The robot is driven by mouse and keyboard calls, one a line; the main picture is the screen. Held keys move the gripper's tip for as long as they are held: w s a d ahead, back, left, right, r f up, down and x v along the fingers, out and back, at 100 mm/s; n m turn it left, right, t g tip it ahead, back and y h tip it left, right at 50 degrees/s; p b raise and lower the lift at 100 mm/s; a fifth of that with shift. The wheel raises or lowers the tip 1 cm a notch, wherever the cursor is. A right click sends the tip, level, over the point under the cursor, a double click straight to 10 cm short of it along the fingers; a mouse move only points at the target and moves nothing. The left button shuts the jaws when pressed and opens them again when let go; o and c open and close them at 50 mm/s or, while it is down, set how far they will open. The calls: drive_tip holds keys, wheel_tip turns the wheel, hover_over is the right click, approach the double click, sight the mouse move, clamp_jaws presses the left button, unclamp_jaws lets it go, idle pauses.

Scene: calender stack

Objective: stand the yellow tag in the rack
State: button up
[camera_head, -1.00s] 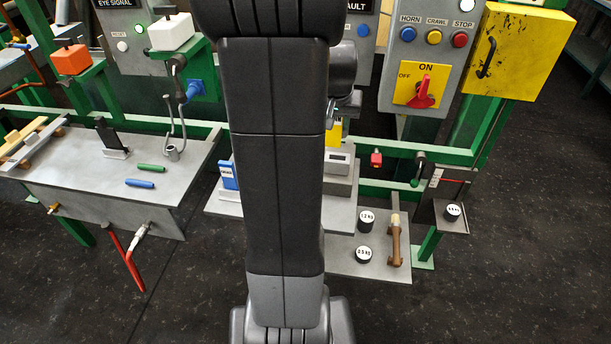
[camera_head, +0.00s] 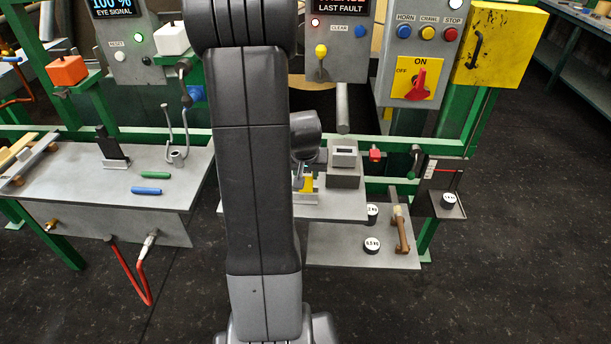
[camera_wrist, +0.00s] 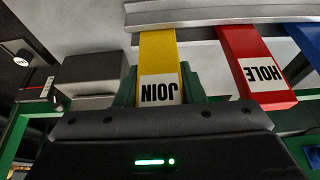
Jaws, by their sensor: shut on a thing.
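The yellow tag (camera_wrist: 160,60), marked JOIN, is between the green fingers of my gripper (camera_wrist: 160,88) in the wrist view. Its far end meets the grey rack (camera_wrist: 205,15); whether it is seated in a slot I cannot tell. The red tag (camera_wrist: 252,62), marked HOLE, stands in the rack to its right, with a gap between them. A blue tag (camera_wrist: 305,42) is at the right edge. In the head view, a yellow piece (camera_head: 308,184) shows just above the rack (camera_head: 304,198), right beside my arm, which hides the other tags and most of my gripper.
A grey box (camera_head: 343,172) stands right of the rack on the same shelf. Labelled weights (camera_head: 371,245) and a brown-handled tool (camera_head: 402,230) lie on a lower plate. The left bench holds green (camera_head: 156,175) and blue (camera_head: 146,190) rods.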

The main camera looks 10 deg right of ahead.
drive_tip(key=shift+f, duration=0.4)
drive_tip(key=shift+f, duration=0.15)
drive_tip(key=o, duration=1)
drive_tip(key=shift+r, duration=0.55)
drive_tip(key=v, duration=1.1)
drive_tip(key=shift+s+a, duration=0.1)
drive_tip(key=shift+s, duration=0.15)
